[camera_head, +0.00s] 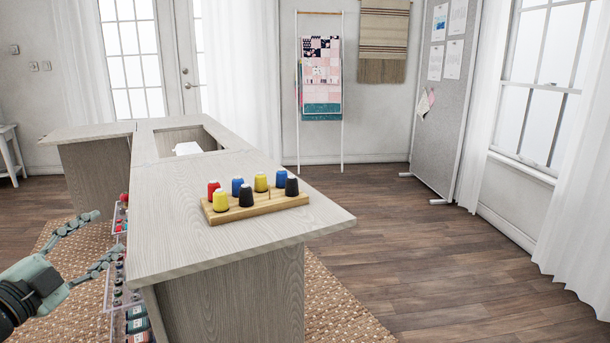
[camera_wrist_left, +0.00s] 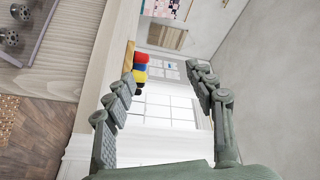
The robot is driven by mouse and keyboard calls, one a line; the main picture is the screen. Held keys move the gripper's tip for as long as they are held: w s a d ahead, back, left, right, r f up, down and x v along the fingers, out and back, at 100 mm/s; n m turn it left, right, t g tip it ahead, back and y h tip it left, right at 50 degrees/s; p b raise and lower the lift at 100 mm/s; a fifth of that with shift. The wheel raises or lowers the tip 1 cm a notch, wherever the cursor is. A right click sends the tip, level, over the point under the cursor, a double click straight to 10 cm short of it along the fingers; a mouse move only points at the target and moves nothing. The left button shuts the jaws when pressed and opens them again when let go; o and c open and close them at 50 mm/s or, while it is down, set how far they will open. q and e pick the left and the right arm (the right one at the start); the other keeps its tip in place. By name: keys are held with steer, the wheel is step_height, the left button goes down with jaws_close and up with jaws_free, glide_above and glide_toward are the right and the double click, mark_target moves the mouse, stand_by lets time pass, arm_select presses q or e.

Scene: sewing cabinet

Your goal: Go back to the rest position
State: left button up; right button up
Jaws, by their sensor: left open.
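My left gripper (camera_head: 98,240) is open and empty at the lower left of the head view, to the left of the cabinet and clear of its top. Its two spread fingers also show in the left wrist view (camera_wrist_left: 165,92), with nothing between them. The sewing cabinet (camera_head: 200,245) has a pale wood top. On it stands a wooden spool holder (camera_head: 260,208) with red, blue, yellow and black spools, several in all. One bare peg shows near the holder's right end. My right gripper is in neither view.
Clear racks (camera_head: 122,300) with spools and jars hang on the cabinet's left side, close to my left gripper. A woven rug (camera_head: 335,305) lies under the cabinet. The wood floor (camera_head: 440,255) to the right is free. A grey pinboard (camera_head: 440,130) stands near the window.

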arm_select(q)
steer(key=s+a+f+n+g+y+p, duration=0.1)
steer(key=s+a+f+n+g+y, duration=0.25)
steer(key=f, duration=0.75)
steer(key=s+d+f+n+g+y+p, duration=0.1)
steer(key=s+f+n+g+y, duration=0.25)
steer(key=f+n, duration=0.55)
steer(key=s+d+f+g, duration=0.4)
steer(key=s+d+f, duration=0.3)
steer(key=s+f, duration=0.2)
steer(key=s+d+f+n+g+h+p, duration=0.1)
steer(key=s+d+f+g, duration=0.3)
steer(key=s+d+f, duration=0.3)
steer(key=s+f, duration=0.3)
steer(key=s, duration=0.1)
steer(key=shift+s+g, duration=0.2)
steer(key=shift+g, duration=0.1)
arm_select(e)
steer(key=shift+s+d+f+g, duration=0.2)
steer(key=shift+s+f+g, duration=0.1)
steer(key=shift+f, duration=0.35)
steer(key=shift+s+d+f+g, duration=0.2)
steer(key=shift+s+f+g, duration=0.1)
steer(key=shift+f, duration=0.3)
arm_select(q)
steer(key=shift+n, duration=0.25)
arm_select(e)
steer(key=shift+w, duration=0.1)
